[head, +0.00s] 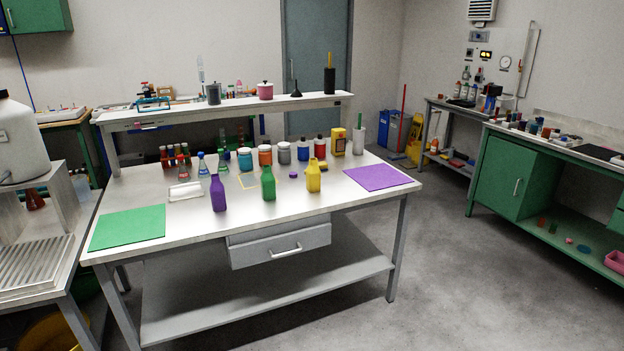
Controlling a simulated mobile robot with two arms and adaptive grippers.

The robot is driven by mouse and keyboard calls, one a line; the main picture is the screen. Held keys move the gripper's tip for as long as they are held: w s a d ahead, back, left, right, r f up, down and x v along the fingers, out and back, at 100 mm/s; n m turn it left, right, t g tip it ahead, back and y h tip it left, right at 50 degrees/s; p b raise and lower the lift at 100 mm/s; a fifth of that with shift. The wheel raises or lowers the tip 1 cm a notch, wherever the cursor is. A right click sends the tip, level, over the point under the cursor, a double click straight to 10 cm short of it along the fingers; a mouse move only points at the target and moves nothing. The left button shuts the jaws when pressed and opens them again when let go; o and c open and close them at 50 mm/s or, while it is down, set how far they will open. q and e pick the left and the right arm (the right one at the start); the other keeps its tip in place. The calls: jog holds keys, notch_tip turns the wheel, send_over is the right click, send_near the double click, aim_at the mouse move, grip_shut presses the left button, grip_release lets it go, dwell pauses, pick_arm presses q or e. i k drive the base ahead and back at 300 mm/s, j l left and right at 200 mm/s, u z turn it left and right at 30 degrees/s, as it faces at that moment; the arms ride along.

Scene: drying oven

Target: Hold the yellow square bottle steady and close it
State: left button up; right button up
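The yellow bottle (313,180) stands upright near the front right part of the table. It is too small to tell whether its mouth is open. A small yellow piece (323,166), perhaps a cap, shows just behind its neck. A small purple cap-like piece (293,175) lies on the table between the yellow bottle and the green bottle (268,184). A purple bottle (218,194) stands further left. Neither of my grippers is in view.
The metal table (190,226) has a green mat (128,227) at left and a purple mat (379,177) at right. Flasks and jars stand behind the bottles, with a yellow box (338,140) at back right. A raised shelf (225,110) runs along the back. Floor at right is clear.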

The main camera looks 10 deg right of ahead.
aim_at(313, 173)
jog(key=i+j+z, duration=0.5)
jog(key=i+j, duration=0.3)
jog(key=j, duration=0.1)
